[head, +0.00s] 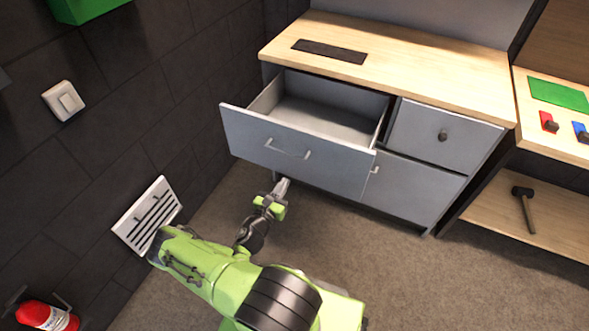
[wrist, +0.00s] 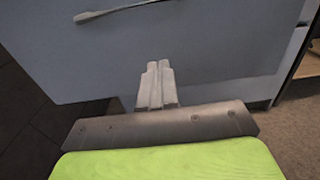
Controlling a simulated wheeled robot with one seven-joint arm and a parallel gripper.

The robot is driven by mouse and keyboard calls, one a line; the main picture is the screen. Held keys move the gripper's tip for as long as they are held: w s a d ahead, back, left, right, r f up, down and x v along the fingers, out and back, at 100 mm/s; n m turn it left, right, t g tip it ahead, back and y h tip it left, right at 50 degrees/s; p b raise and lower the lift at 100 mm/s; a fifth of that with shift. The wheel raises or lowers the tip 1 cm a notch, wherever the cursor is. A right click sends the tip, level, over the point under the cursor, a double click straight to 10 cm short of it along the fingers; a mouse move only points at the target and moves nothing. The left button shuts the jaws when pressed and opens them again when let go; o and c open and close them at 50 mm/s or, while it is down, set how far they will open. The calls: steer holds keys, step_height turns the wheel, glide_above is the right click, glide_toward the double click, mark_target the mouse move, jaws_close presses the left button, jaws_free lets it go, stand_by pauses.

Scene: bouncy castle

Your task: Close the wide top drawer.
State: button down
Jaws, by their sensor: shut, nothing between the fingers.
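The wide top drawer (head: 296,147) of the grey cabinet is pulled well out and looks empty inside. Its grey front has a thin bar handle (head: 288,151). My gripper (head: 282,187) is shut and empty, just in front of the drawer front's lower edge and below the handle. In the wrist view the closed fingertips (wrist: 157,68) point at the grey drawer front (wrist: 200,45), with the handle (wrist: 115,11) above and to the left. I cannot tell whether the fingertips touch the front.
The smaller drawer (head: 443,133) on the right is shut, above a closed door (head: 413,190). A dark tiled wall with a white vent (head: 147,216) is close on the left. A shelf with a hammer (head: 524,207) stands right. The carpet before the cabinet is clear.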

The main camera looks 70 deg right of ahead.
mark_target(298, 161)
steer(key=d, duration=0.3)
steer(key=d+b, duration=0.1)
steer(key=d, duration=0.2)
steer(key=s+d, duration=0.1)
steer(key=d, duration=0.1)
steer(key=shift+d+b, duration=0.35)
steer(key=shift+d, duration=0.05)
steer(key=shift+w, duration=0.1)
